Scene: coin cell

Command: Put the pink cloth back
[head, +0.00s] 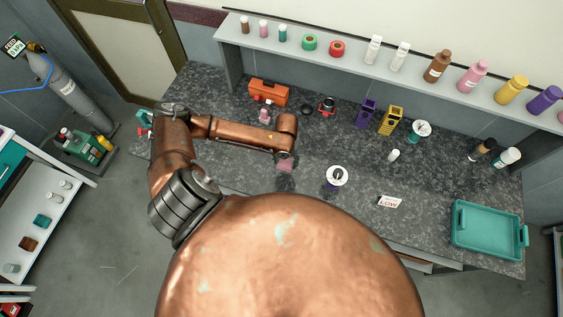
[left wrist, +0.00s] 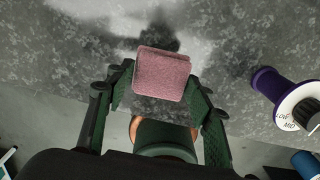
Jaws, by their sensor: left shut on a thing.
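The pink cloth (head: 285,165) is a small folded pad, held over the speckled dark worktop (head: 240,170). My left gripper (head: 284,157) is shut on it. In the left wrist view the cloth (left wrist: 162,75) sits between the dark green fingers of the left gripper (left wrist: 160,90), with a shadow on the worktop beyond it. Its height above the worktop is hard to tell. My right gripper is not in view.
A purple-based dial with a white face (head: 337,177) stands right of the cloth. A LOW sign (head: 390,201) and a teal tray (head: 487,230) lie farther right. An orange toolbox (head: 268,92) and purple and yellow racks (head: 390,120) stand behind. A shelf (head: 330,62) holds several bottles.

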